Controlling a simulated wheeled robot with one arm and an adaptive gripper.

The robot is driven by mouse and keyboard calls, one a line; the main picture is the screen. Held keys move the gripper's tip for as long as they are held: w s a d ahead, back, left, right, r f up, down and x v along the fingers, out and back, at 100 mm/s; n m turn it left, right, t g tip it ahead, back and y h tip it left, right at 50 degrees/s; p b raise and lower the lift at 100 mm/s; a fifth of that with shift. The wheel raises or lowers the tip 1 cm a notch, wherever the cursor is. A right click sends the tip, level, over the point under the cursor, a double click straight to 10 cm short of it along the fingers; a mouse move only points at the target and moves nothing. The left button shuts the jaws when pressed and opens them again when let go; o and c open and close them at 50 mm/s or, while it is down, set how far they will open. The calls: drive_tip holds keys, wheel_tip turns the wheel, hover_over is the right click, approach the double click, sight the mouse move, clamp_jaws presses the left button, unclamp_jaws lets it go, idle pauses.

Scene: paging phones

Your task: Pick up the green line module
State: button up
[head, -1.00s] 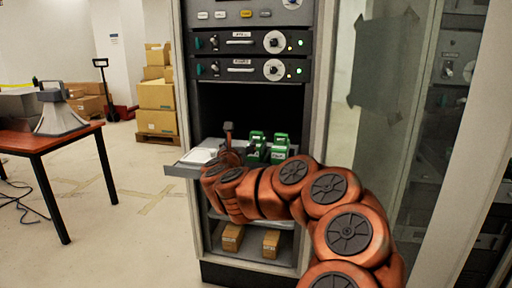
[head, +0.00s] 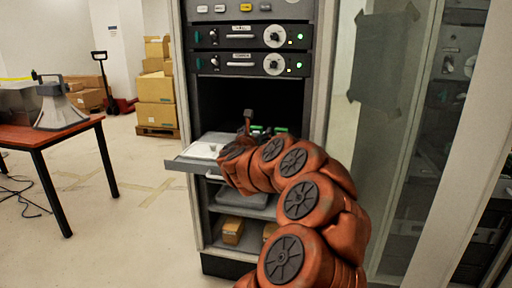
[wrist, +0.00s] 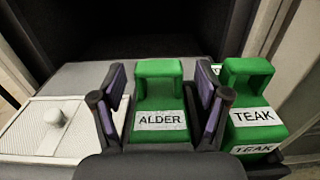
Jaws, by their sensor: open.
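Two green modules with raised handles stand side by side in the wrist view: one labelled ALDER (wrist: 160,100) in the middle and one labelled TEAK (wrist: 250,110) at the right. My gripper (wrist: 161,84) is open, with one finger on each side of the ALDER module. Its right finger is in the narrow gap between the two modules. I cannot tell whether the fingers touch the module. In the head view my arm hides most of the modules; only green tops (head: 281,130) show.
The modules stand on a grey pulled-out shelf (head: 180,166) of the rack. A white box with a round knob (wrist: 60,125) lies left of my gripper. Drawers with dials (head: 240,64) are above the dark opening. A red-topped table (head: 60,133) stands at the left.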

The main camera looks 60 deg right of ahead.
drive_tip(key=shift+w+d, duration=0.1)
drive_tip(key=shift+d, duration=0.25)
drive_tip(key=shift+c, duration=0.2)
clamp_jaws()
idle(0.5)
